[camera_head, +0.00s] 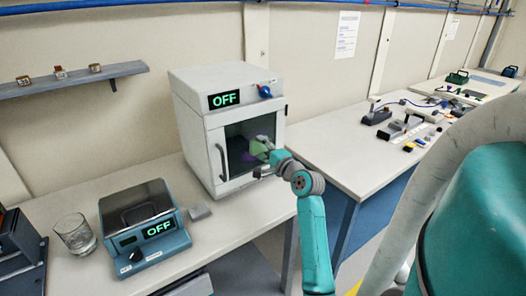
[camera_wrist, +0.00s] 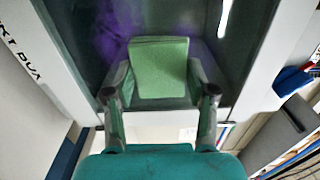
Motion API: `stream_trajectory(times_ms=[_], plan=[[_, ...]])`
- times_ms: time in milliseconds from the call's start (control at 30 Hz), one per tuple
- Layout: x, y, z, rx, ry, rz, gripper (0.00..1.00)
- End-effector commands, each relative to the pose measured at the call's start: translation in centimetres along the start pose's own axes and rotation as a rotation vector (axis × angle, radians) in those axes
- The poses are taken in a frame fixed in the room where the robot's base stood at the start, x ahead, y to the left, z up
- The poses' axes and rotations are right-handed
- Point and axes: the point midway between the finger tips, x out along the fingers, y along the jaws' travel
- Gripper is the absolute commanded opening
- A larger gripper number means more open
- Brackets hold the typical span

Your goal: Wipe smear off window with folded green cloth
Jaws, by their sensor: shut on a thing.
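The folded green cloth (camera_wrist: 158,68) is held between the two fingers of my gripper (camera_wrist: 160,95) in the wrist view. In the head view the cloth (camera_head: 258,147) shows small in front of the oven-like white box (camera_head: 190,100), at its dark window (camera_head: 235,135). A purple smear (camera_wrist: 115,35) shows on the window in the wrist view, above and left of the cloth. It also shows in the head view as a purple patch (camera_head: 248,157) beside the cloth. The cloth is at or very near the glass; I cannot tell if it touches.
The white box has an OFF display, a blue knob (camera_head: 264,91) and a door handle (camera_head: 221,163). A teal device (camera_head: 150,245) reading OFF and a glass (camera_head: 75,234) stand to the left. A bench (camera_head: 335,150) with tools extends to the right.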

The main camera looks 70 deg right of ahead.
Motion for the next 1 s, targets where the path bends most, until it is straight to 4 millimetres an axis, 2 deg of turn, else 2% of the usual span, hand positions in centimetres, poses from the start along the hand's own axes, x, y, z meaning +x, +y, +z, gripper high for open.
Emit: stream_trajectory(times_ms=[400, 733, 767, 1000], plan=[[0.3, 0.1, 3.3, 0.000, -0.004, 0.001, 0.23], [0.3, 0.2, 4.7, 0.000, -0.007, 0.002, 0.24], [0.3, 0.2, 4.9, 0.001, -0.008, 0.002, 0.19], [0.2, 0.2, 6.7, 0.001, -0.008, 0.003, 0.18]])
